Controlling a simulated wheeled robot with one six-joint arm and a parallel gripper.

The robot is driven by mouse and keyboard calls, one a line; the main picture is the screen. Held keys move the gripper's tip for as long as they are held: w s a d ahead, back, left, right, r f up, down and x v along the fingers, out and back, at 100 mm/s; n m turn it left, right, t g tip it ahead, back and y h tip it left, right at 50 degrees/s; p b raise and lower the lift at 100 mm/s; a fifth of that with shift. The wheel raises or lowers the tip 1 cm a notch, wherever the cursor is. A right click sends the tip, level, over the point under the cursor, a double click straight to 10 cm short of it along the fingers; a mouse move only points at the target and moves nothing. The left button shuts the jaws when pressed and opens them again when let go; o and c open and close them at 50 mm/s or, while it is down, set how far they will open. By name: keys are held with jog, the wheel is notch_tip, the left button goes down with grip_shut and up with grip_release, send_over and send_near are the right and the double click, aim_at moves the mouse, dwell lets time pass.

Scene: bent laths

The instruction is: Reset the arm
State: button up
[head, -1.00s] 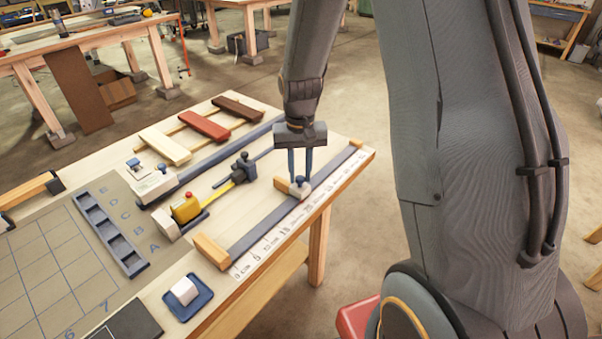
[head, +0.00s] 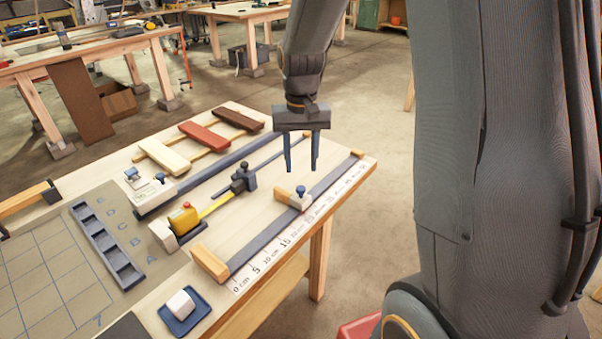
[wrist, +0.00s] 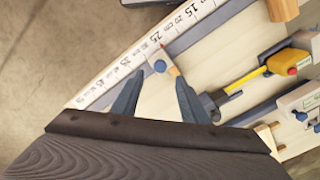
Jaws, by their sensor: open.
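My gripper (head: 302,168) is open and empty, hanging above the right part of the workbench in the head view. Just below it and apart from it, a small wooden slider with a blue knob (head: 301,191) sits on the dark rail of the ruler (head: 325,185). In the wrist view the open fingers (wrist: 157,98) point toward the slider (wrist: 160,66), which lies just beyond their tips. The ruler's printed scale (wrist: 150,47) runs along the bench edge.
A yellow tape measure (head: 184,219) with a dark clamp (head: 243,178) lies left of the ruler. Wooden, red and brown laths (head: 203,136) lie at the back. A blue dish with a white block (head: 181,302) stands at the front.

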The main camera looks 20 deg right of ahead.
jog(key=shift+r, duration=0.3)
jog(key=shift+s, duration=0.2)
jog(key=s+a+f+n+t, duration=0.1)
jog(key=s+a+n, duration=0.1)
jog(key=s, duration=1.3)
jog(key=shift+f+n, duration=0.2)
jog(key=shift+n, duration=0.1)
